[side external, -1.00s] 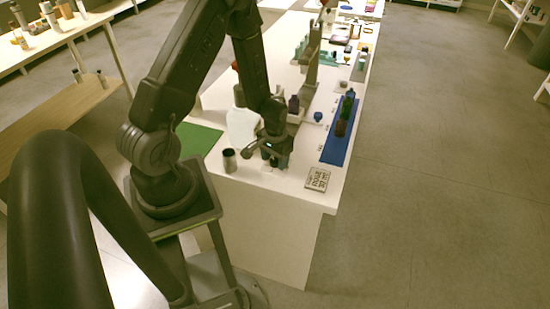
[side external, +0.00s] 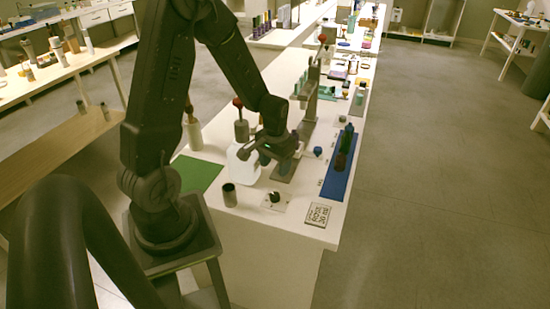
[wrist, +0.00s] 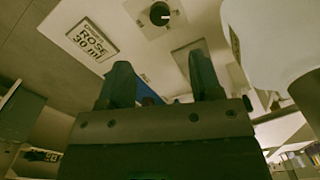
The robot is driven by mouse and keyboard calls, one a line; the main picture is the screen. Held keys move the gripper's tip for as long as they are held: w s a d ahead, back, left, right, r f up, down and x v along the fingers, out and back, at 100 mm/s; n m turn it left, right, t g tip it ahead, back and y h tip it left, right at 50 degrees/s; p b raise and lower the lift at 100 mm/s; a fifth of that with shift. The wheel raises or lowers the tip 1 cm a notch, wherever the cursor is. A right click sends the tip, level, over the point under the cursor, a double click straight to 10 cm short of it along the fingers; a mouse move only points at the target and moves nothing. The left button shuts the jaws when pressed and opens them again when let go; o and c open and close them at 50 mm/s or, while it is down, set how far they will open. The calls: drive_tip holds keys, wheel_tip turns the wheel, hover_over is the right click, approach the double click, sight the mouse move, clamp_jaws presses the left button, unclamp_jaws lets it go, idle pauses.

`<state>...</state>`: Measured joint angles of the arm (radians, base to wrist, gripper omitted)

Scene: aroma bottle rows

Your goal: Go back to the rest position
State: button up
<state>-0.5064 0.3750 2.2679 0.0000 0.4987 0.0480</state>
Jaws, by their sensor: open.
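My gripper (side external: 262,158) hangs over the front part of the white table (side external: 240,214), with its jaws open. In the wrist view its two dark fingers (wrist: 162,85) stand apart, and I see nothing held between them. Its height above the table is hard to judge. A small white plate with a dark round knob (side external: 275,197) lies on the table in front of the gripper; the knob also shows in the wrist view (wrist: 160,14). A card reading ROSE 30 ml (wrist: 92,40) lies at the table's near right corner.
A dark cup (side external: 229,195) stands left of the plate, near a green mat (side external: 197,173). A blue tray (side external: 336,184) with dark bottles (side external: 342,158) lies to the right. A grey stand (side external: 306,115) and a white vessel (side external: 243,166) are close to the gripper.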

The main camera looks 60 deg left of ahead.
drive_tip(key=shift+r, duration=1.05)
drive_tip(key=shift+r, duration=0.1)
drive_tip(key=s+d+r+m+t, duration=0.25)
drive_tip(key=d+r, duration=0.55)
drive_tip(key=r, duration=0.4)
drive_tip(key=s+d+r+m+t, duration=0.2)
drive_tip(key=s+d+r+t, duration=0.1)
drive_tip(key=s+d+r, duration=0.4)
drive_tip(key=shift+s+d+r+m, duration=0.35)
drive_tip(key=shift+d+r, duration=0.2)
drive_tip(key=shift+d, duration=0.05)
